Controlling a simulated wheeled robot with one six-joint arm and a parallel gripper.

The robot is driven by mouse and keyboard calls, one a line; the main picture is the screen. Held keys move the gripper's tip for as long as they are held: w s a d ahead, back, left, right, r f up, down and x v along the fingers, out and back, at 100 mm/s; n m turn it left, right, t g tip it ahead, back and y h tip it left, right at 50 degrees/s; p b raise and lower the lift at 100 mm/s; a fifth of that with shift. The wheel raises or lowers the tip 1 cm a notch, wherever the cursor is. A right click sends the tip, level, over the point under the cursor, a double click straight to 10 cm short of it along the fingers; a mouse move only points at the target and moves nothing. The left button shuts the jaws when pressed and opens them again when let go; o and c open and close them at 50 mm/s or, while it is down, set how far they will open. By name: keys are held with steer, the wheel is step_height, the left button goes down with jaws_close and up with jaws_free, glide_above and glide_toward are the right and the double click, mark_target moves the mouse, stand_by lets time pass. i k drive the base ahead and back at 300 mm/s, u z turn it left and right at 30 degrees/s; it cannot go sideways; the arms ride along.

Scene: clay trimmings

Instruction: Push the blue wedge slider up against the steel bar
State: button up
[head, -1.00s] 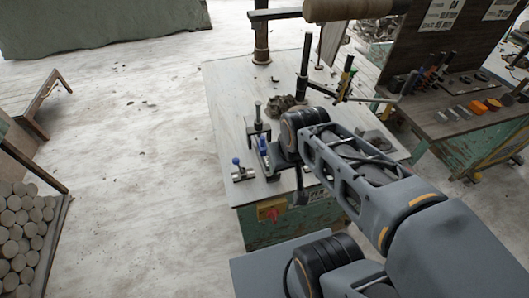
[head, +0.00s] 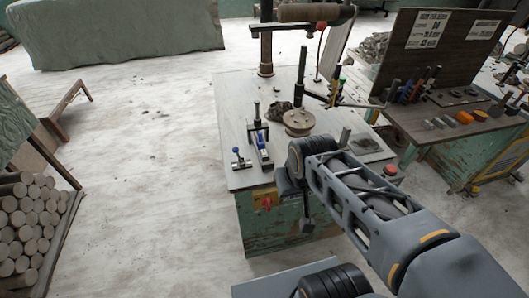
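Two small fixtures with blue parts stand near the left front of the workbench top (head: 232,118). One is a dark upright fixture with a blue piece (head: 261,140) on it. The other is a low metal piece with a blue knob (head: 236,151), just left of it. I cannot tell for sure which blue part is the wedge slider, and I cannot make out the steel bar. My gripper (head: 307,227) hangs below the arm's wrist, in front of the bench's front edge and right of the fixtures, apart from both. Its fingers are too small and dark to read.
A round brown disc (head: 298,122) and a dark clump of trimmings (head: 279,111) lie behind the fixtures. A post (head: 266,50) with a roller arm rises at the back. A red switch (head: 267,203) is on the bench front.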

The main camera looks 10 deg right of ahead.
mark_target(260, 143)
steer(key=k, duration=0.45)
steer(key=u, duration=1.7)
steer(key=i, duration=1.3)
steer(key=z, duration=2)
steer(key=i, duration=0.5)
